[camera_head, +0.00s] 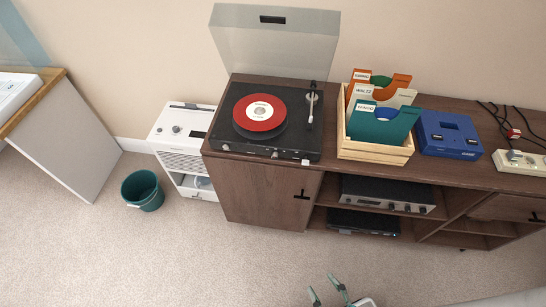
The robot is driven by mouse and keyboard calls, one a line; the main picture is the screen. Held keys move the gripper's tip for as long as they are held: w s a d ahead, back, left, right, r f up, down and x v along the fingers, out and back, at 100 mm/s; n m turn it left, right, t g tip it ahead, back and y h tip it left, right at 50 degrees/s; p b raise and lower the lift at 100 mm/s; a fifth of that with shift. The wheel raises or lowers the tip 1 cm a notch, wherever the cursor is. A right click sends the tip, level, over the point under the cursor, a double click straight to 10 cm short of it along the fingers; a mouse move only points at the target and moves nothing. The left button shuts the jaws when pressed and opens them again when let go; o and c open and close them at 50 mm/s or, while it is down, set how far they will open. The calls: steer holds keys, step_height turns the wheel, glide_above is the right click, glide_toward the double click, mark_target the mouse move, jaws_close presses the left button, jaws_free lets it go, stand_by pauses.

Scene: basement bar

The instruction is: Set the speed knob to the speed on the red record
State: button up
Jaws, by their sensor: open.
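A red record (259,112) with a white centre label lies on the platter of a black turntable (296,138). The label's print is too small to read. The turntable sits on a dark wood cabinet with its clear lid raised. Small knobs show along its front edge, one at the left (225,147) and one near the middle (275,154). I cannot tell which is the speed knob or where it points. My gripper (323,284) is at the bottom of the view, open and empty, low in front of the cabinet and well apart from the turntable.
Right of the turntable stand a wooden crate (375,152) of record sleeves, a blue case (448,135) and a power strip (521,162). A white unit (180,135) and a green bin (142,190) stand left of the cabinet. The carpet in front is clear.

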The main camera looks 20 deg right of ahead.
steer(key=w+f+n+h, duration=0.1)
steer(key=w+f, duration=0.4)
steer(key=w, duration=0.3)
steer(key=m+t+h, duration=0.2)
steer(key=t+h, duration=0.1)
steer(key=h, duration=0.6)
glide_toward(275, 159)
steer(key=x, duration=0.8)
steer(key=shift+w+d+r, duration=0.15)
steer(key=shift+w, duration=0.15)
steer(key=shift+c, duration=0.2)
jaws_close()
